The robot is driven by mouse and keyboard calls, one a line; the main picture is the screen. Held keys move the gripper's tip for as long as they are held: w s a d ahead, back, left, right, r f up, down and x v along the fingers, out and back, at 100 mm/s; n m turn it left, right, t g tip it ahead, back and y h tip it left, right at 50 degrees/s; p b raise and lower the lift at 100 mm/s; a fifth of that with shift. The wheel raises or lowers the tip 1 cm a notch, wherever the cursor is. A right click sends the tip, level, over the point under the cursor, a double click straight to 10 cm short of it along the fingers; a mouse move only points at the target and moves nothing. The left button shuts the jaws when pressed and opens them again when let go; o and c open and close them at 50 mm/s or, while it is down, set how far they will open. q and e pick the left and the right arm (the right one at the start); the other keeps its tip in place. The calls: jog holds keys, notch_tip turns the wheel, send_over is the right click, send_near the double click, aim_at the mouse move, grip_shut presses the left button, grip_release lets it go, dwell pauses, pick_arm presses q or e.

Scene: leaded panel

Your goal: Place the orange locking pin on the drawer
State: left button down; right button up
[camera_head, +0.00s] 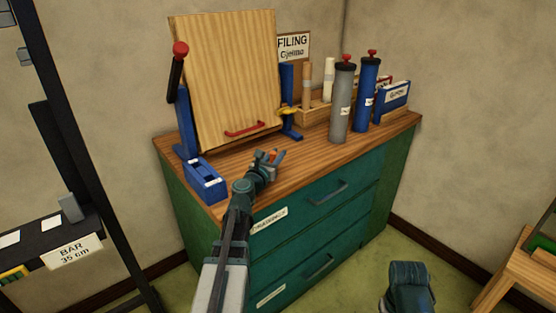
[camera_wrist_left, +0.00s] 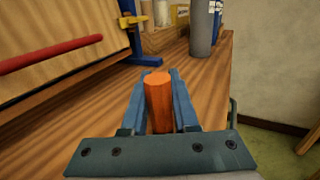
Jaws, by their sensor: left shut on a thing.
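My left gripper (camera_head: 273,158) is over the wooden top of the green drawer cabinet (camera_head: 310,205), near its front edge. It is shut on the orange locking pin (camera_wrist_left: 159,103), which stands between the two blue fingers in the left wrist view. A small bit of the orange shows between the fingers in the head view. Whether the pin touches the top is hard to tell. The drawer fronts below are closed, with dark handles. My right arm (camera_head: 407,288) shows at the bottom right; its gripper is not clearly seen.
A wooden panel (camera_head: 226,80) with a red handle stands in a blue frame at the back left. A blue box (camera_head: 205,181) sits at the left front corner. A grey cylinder (camera_head: 342,105) and a blue cylinder (camera_head: 366,95) stand at the right. The front strip of the top is clear.

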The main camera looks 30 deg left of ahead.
pick_arm(q)
jog(key=shift+r, duration=0.1)
pick_arm(e)
jog(key=shift+r, duration=0.1)
pick_arm(q)
jog(key=c, duration=0.7)
grip_release()
